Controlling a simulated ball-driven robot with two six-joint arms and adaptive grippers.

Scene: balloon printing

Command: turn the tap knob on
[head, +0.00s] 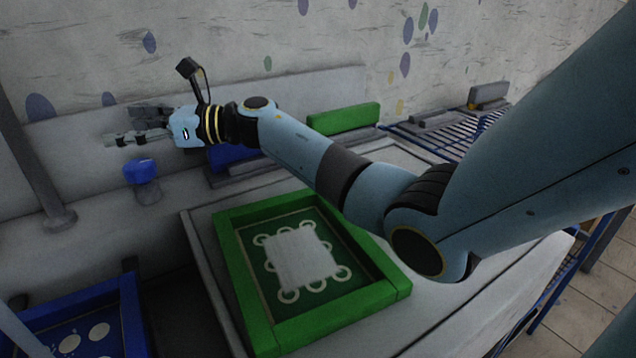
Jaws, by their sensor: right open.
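A blue round knob (142,171), which looks like the tap knob, sits on a short grey base at the left, by the wall. My right arm reaches across from the right. Its gripper (123,126) is open and empty, pointing left. It shows just above the blue knob in the picture and appears apart from it. Whether it is over the knob or behind it in depth I cannot tell. My left gripper is not in view.
A green frame with a printed screen (300,258) lies on a grey table in the middle. A blue frame (127,312) is at the lower left. A green block (343,118) and a blue rack (440,135) are behind my right arm. A grey post (40,170) stands at the far left.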

